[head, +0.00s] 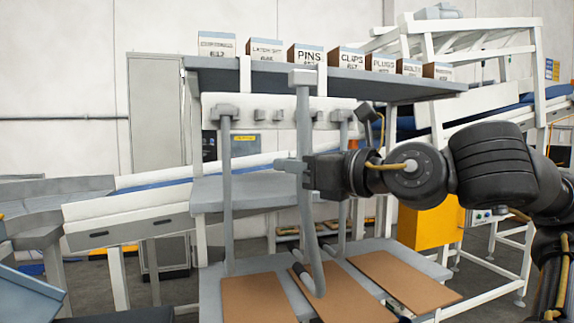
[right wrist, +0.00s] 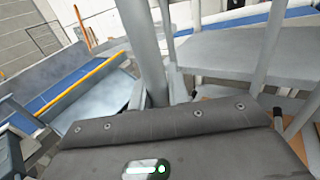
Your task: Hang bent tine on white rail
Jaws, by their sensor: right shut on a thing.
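The bent tine (head: 304,125) is a long grey bar with a block at its top and a curved lower end. My right gripper (head: 291,168) is shut on it at mid-length and holds it roughly upright. The tine also shows in the right wrist view (right wrist: 143,45), rising past the gripper. The white rail (head: 265,103) runs under the top shelf, with several grey blocks along it. The tine's top block is in front of and above the rail; I cannot tell whether they touch. My left gripper is out of view.
Straight tines hang at the rail to the left (head: 226,190) and right (head: 343,185) of the held one. Labelled boxes (head: 308,54) stand on the top shelf (head: 215,66). Brown boards (head: 255,298) lie on the lower deck. An orange box (head: 430,225) is at the right.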

